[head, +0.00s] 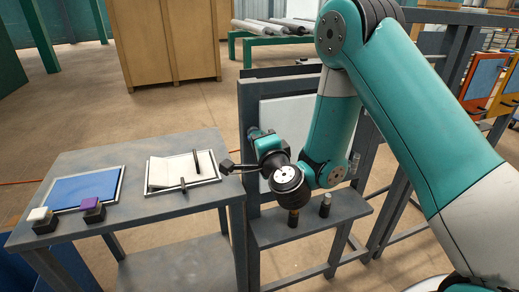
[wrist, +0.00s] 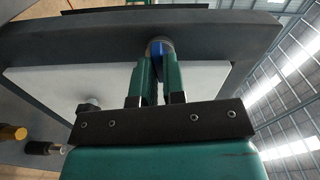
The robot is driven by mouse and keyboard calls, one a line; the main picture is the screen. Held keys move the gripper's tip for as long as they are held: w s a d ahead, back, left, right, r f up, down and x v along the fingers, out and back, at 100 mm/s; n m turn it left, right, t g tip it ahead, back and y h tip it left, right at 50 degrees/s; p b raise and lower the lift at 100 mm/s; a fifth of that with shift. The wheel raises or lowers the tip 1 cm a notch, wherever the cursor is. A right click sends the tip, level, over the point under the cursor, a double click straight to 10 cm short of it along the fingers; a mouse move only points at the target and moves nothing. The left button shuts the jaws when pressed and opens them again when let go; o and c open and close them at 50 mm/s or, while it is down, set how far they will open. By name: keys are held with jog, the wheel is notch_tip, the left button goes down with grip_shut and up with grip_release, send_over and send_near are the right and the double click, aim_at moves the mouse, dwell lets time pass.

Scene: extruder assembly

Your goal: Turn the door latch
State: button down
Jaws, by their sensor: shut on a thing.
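In the wrist view, a small latch (wrist: 158,46) with a blue face and a grey round end sits at the dark grey frame. The two green fingers of my gripper (wrist: 157,72) are closed on it, one on each side. In the head view, the white panel (head: 279,112) stands upright in a grey frame. My gripper (head: 256,134) is at the frame's left post, where my wrist mostly hides the fingertips and latch.
A low shelf (head: 345,205) below my wrist bears two short pegs. Clear floor lies behind the table.

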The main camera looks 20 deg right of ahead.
jog(key=c, duration=1.5)
grip_release()
jog(key=shift+m, duration=0.4)
jog(key=o, duration=0.3)
jog(key=s+p, duration=0.2)
jog(key=s, duration=0.4)
